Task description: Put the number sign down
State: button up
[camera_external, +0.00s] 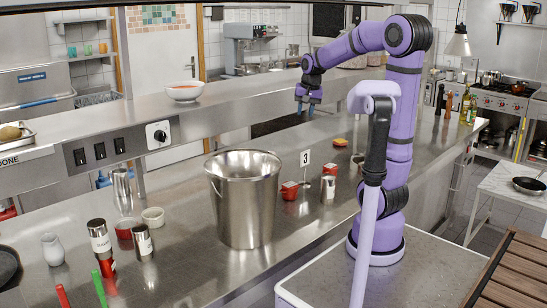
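The number sign (305,158), a small white card with a black 3, stands upright on the steel counter among small cups and red containers. Its foot is hard to make out. My gripper (305,109) hangs from my raised purple arm, pointing down. In the picture it is above the sign and clearly apart from it. Its two fingers look spread, and I see nothing between them.
A large steel bucket (244,205) stands left of the sign. Red containers (289,191) and a small steel cup (328,188) crowd around the sign. A raised shelf with a white bowl (185,92) runs behind. Some bare counter (190,250) lies front left.

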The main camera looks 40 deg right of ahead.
jog(key=s+a+n+t, duration=0.1)
jog(key=s+a+n, duration=0.3)
jog(key=s, duration=0.6)
jog(key=s+a+n+t, duration=0.1)
jog(key=s+a+n, duration=0.4)
jog(key=s, duration=0.4)
jog(key=shift+s+a+t, duration=0.3)
jog(key=shift+s+a, duration=0.05)
jog(key=shift+s, duration=0.05)
